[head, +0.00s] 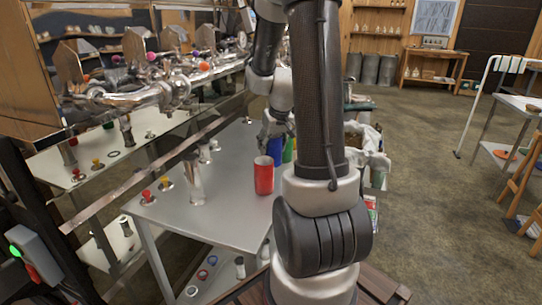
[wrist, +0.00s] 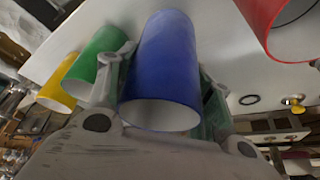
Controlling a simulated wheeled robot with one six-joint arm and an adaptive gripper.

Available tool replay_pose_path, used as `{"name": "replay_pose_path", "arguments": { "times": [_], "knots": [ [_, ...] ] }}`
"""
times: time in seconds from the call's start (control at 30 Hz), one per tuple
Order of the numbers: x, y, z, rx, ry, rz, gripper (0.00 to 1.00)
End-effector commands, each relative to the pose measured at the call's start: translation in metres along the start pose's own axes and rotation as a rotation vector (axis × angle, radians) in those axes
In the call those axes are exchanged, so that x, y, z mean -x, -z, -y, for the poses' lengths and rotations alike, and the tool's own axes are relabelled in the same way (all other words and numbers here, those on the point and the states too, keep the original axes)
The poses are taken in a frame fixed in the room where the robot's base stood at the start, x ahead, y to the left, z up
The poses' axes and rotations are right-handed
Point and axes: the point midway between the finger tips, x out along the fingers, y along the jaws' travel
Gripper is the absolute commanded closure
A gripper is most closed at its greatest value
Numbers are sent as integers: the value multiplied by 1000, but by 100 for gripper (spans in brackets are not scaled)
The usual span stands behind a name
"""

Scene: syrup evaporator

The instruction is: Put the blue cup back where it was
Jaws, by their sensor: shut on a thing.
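The blue cup (wrist: 165,60) is between the two fingers of my gripper (wrist: 160,85) in the wrist view, and the gripper is shut on it. In the head view the blue cup (head: 275,152) shows just below my gripper (head: 272,133), behind the red cup and partly hidden by it. I cannot tell whether its base touches the table. The red cup (head: 264,177) stands upright on the grey table, nearer the head camera. The green cup (head: 288,151) is close beside the blue cup, partly hidden by my arm.
The grey metal table (head: 225,222) has bare room in front and left of the red cup. A yellow cup (wrist: 58,84) is beyond the green cup (wrist: 98,62) in the wrist view. A silver vessel (head: 195,182) stands left of the red cup. Metal piping (head: 135,95) runs above the table's left.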

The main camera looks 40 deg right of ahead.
Motion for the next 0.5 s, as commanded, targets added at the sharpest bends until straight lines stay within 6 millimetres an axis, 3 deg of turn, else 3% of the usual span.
{"name": "replay_pose_path", "arguments": {
  "times": [0.27,0.5],
  "knots": [
    [-32,-14,0,-2,0,5,77],
    [-34,-14,0,-1,-1,1,77]
  ]
}}
